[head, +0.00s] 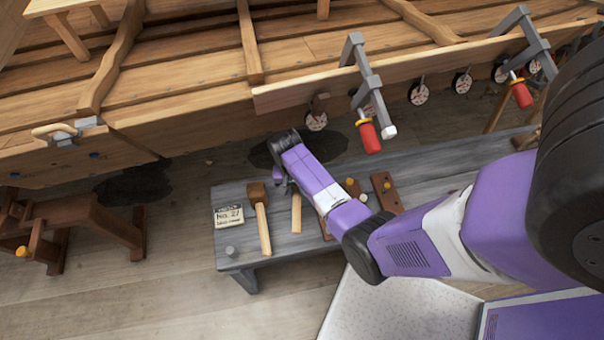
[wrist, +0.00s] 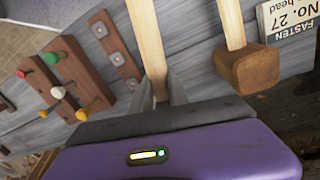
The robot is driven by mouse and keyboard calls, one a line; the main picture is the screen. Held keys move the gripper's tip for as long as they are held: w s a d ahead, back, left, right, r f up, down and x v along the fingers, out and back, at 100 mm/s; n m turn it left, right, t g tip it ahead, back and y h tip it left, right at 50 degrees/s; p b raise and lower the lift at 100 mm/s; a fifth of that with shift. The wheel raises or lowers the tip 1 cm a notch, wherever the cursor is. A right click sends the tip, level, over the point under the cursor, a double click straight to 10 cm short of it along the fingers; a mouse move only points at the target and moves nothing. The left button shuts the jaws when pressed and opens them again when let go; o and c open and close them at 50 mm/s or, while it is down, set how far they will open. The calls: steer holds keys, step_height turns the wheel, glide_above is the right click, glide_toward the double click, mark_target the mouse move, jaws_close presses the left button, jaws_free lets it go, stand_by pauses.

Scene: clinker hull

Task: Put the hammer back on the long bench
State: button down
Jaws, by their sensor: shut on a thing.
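My gripper (head: 281,182) is over the long grey bench (head: 290,248), near its left end. In the wrist view, its fingers (wrist: 160,97) are shut on a pale wooden handle (wrist: 149,40), which I take for the hammer's. In the head view, the hammer's handle (head: 297,213) shows below the gripper, over the bench top. Its head is hidden behind the gripper. I cannot tell whether the hammer touches the bench. A mallet with a brown block head (head: 257,194) lies just left of it, and also shows in the wrist view (wrist: 243,68).
A "No. 27" card (head: 228,217) and a small grey cylinder (head: 231,251) sit left of the mallet. A rack with coloured pegs (wrist: 62,86) and a brown strip (head: 386,192) lie to the right. The plank hull with red-handled clamps (head: 369,137) rises behind the bench.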

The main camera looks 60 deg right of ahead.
steer(key=shift+m+t+y, duration=0.3)
steer(key=shift+t+y, duration=0.1)
steer(key=shift+t, duration=0.1)
steer(key=f+b, duration=0.2)
steer(key=w+a+f+b, duration=0.1)
steer(key=f+b, duration=0.1)
steer(key=b, duration=0.1)
steer(key=w+a+f+b, duration=0.1)
steer(key=f+b, duration=0.1)
steer(key=b, duration=0.1)
steer(key=shift+w+a+f, duration=0.1)
steer(key=shift+a+f, duration=0.05)
steer(key=shift+f, duration=0.15)
steer(key=shift+f, duration=0.35)
steer(key=c, duration=1.2)
jaws_free()
